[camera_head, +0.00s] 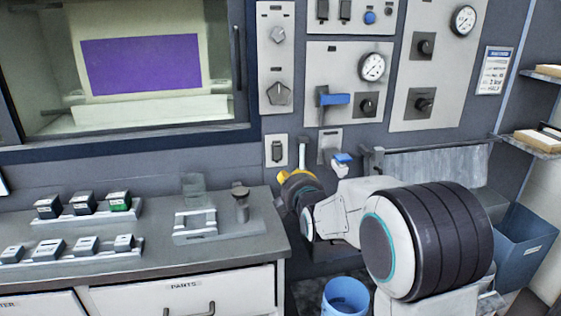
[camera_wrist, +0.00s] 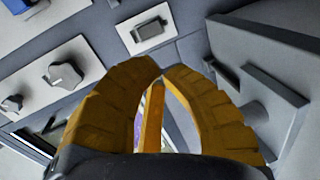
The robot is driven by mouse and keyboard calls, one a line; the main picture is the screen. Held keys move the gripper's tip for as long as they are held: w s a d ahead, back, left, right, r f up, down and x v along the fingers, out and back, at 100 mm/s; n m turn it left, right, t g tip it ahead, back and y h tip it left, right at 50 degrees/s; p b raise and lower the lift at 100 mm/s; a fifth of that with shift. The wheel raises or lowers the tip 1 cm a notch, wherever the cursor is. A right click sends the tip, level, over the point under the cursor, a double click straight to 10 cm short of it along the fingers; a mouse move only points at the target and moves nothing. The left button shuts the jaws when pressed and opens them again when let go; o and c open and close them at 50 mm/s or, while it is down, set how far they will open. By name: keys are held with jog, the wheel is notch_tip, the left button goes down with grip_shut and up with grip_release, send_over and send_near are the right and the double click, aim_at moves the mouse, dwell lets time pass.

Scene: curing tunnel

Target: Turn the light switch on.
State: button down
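A small pale plate with a dark rectangular switch (camera_head: 276,151) is on the wall above the counter's right end, below a panel of knobs. It looks like the light switch, but no label is readable. In the wrist view a plate with a rectangular switch (camera_wrist: 150,29) lies beyond the fingertips, apart from them. I cannot tell its on or off position. My gripper (camera_head: 290,177), with yellow fingers, is in front of the wall, below and slightly right of the switch. In the wrist view the fingertips (camera_wrist: 162,72) meet or nearly meet, with nothing seen between them.
A knob panel (camera_head: 278,70) is above the switch; a blue-handled valve (camera_head: 334,98) and gauges are to its right. A thin pale lever (camera_head: 302,153) stands near my gripper. The counter (camera_head: 150,233) holds small blocks and a jig. A blue bucket (camera_head: 345,298) is below.

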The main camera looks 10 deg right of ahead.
aim_at(277, 155)
jog(key=shift+w+d+f+n+t, duration=0.1)
jog(key=shift+w+n+t, duration=0.15)
jog(key=shift+w, duration=0.4)
jog(key=shift+w+d+f+n+t, duration=0.15)
jog(key=shift+w+n, duration=0.2)
jog(key=shift+w, duration=0.3)
jog(key=w, duration=0.4)
jog(key=w+f+p, duration=0.1)
jog(key=w, duration=0.4)
jog(key=w+p, duration=0.1)
jog(key=w, duration=0.3)
jog(key=shift+w+f, duration=0.3)
jog(key=shift+w, duration=0.1)
jog(key=shift+f, duration=0.1)
